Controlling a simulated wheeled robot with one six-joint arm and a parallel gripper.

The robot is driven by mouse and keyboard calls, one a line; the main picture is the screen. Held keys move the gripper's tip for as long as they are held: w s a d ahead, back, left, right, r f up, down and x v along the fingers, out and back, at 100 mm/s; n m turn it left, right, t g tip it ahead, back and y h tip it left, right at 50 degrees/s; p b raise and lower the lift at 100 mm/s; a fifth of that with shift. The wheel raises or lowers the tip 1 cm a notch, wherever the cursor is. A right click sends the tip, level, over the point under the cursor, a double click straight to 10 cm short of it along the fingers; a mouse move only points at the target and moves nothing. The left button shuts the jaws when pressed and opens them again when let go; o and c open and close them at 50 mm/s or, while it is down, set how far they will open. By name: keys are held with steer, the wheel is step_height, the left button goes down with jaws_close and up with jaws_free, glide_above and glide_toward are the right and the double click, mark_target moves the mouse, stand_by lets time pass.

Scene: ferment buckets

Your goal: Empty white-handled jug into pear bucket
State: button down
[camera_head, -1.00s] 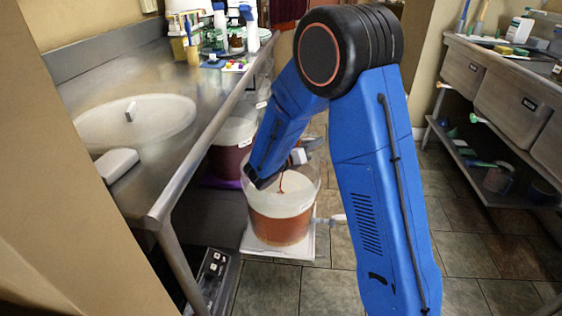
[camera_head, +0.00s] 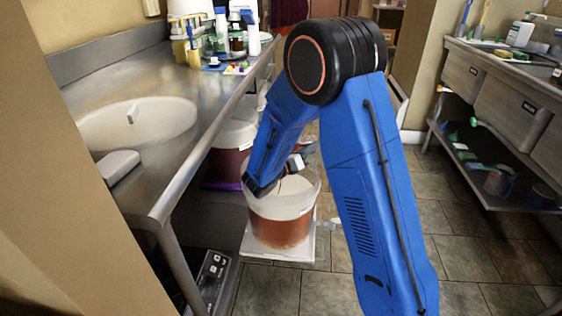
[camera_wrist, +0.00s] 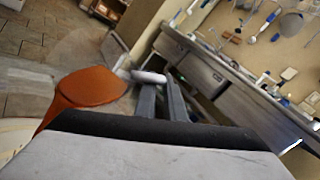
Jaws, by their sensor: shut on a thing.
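My gripper (camera_wrist: 165,100) is shut on the white handle (camera_wrist: 148,76) of a clear jug. The jug is tilted, and orange-red liquid (camera_wrist: 90,88) shows in it in the wrist view. In the head view my gripper (camera_head: 297,162) is over a clear, open bucket (camera_head: 282,228) of reddish-brown liquid, and my arm hides most of the jug. The bucket stands upright on a white platform (camera_head: 252,246). I cannot read a label on it, so I cannot tell whether it is the pear bucket. Its pale rim (camera_wrist: 14,132) shows at the left in the wrist view.
Another bucket (camera_head: 228,160) with dark red contents stands behind, under the metal counter (camera_head: 180,150). The counter's edge runs close along the left. A black control box (camera_head: 212,275) is on the floor at lower left. Tiled floor (camera_head: 470,250) is clear at right, before a shelf unit.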

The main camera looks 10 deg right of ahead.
steer(key=shift+s+a+f+t+h+b, duration=0.2)
steer(key=shift+a+f+h+b, duration=0.15)
steer(key=shift+a+f+b, duration=0.15)
steer(key=shift+s+a+f+t+h+b, duration=0.15)
steer(key=shift+a+f+t+h+b, duration=0.05)
steer(key=shift+a+f+h+b, duration=0.25)
steer(key=shift+s+a+r+n+t+h+b, duration=0.15)
steer(key=shift+a+r+n+t+h+b, duration=0.25)
steer(key=shift+a+h+b, duration=0.1)
stand_by(1.0)
